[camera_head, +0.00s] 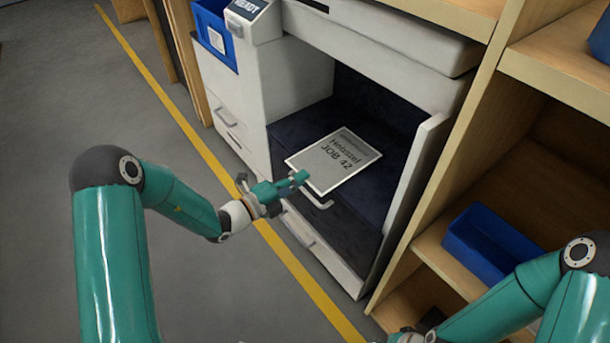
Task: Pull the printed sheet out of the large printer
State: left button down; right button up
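The printed sheet (335,160) lies in the dark output recess of the large printer (300,75).
A wooden shelf (470,120) with a blue bin (490,243) stands right of the printer. Another blue bin (214,32) hangs at the printer's upper left. Drawers with handles are below the recess. A yellow line (190,130) crosses the open grey floor at left.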

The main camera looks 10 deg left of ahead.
pick_arm(q)
jog(key=p+v, duration=0.4)
jog(key=v, duration=1.1)
jog(key=shift+s+a, duration=0.2)
jog(key=shift+s, duration=0.1)
dwell(0.4)
